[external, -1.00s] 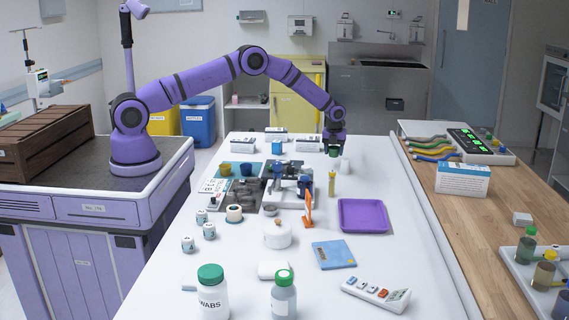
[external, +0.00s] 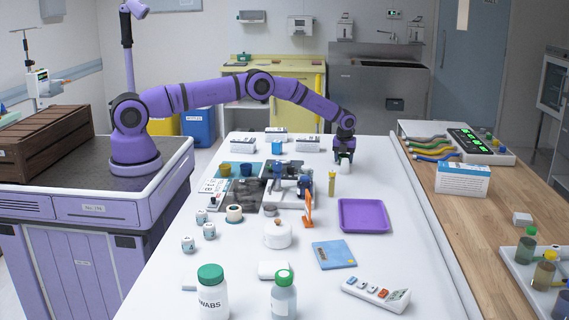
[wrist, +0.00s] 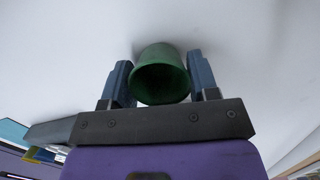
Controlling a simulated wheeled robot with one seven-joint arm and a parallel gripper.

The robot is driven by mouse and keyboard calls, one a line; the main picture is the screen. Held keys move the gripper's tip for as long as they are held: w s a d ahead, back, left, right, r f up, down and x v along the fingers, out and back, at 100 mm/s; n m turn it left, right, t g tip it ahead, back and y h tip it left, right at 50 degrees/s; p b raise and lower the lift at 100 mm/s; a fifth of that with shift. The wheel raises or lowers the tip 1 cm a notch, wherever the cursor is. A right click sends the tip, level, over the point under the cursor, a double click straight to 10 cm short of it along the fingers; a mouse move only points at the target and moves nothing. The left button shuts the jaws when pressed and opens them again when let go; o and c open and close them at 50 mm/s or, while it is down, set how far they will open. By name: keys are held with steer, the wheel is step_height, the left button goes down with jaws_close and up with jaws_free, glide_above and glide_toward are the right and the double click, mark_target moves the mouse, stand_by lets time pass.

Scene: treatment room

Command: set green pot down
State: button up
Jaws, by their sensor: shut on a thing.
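The green pot (wrist: 160,78) is between the two fingers of my gripper (wrist: 158,65) in the wrist view, its open mouth facing the camera. The fingers are shut on it, one at each side. In the external view my gripper (external: 344,158) points down over the back right part of the white table (external: 385,185), behind the purple tray. The pot is hard to make out there, and I cannot tell whether its base touches the table.
A yellow pot (external: 225,170) and a blue pot (external: 246,170) stand on a teal mat to the left. A yellow-green bottle (external: 331,184) and a purple tray (external: 363,216) are in front of my gripper. White boxes (external: 308,144) stand behind left. The table right of my gripper is clear.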

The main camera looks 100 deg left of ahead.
steer(key=shift+f, duration=0.1)
steer(key=o, duration=0.9)
steer(key=r, duration=0.4)
steer(key=d+r, duration=0.1)
steer(key=r, duration=0.7)
steer(key=shift+s+d+r, duration=0.1)
steer(key=shift+s+d, duration=0.05)
steer(key=shift+d, duration=0.05)
